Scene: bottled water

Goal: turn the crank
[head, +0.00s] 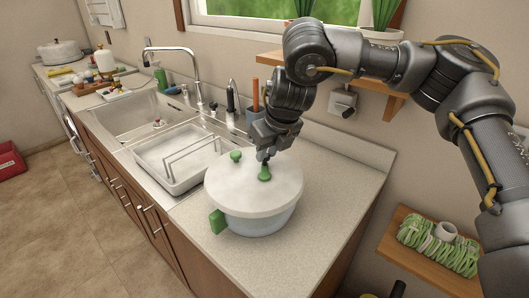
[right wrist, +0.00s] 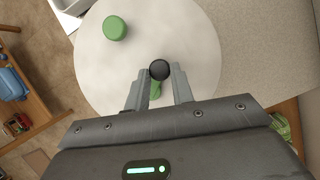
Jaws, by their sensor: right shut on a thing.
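A round container with a white lid (head: 235,190) and a pale blue-grey bowl (head: 262,224) stands on the counter. A green block (head: 217,221) sticks out of its side. On the lid are a green knob (head: 236,156) and a green crank handle (head: 265,173) with a dark top. In the right wrist view the dark round top (right wrist: 160,69) sits between my fingers, with green partly showing below it. The green knob (right wrist: 115,27) is apart from them. My right gripper (head: 263,153) is shut on the crank handle from above. My left gripper is not in view.
A sink with a white dish rack (head: 177,160) lies left of the container. The counter (head: 335,175) right of the container is clear. A wooden shelf (head: 385,97) hangs above it.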

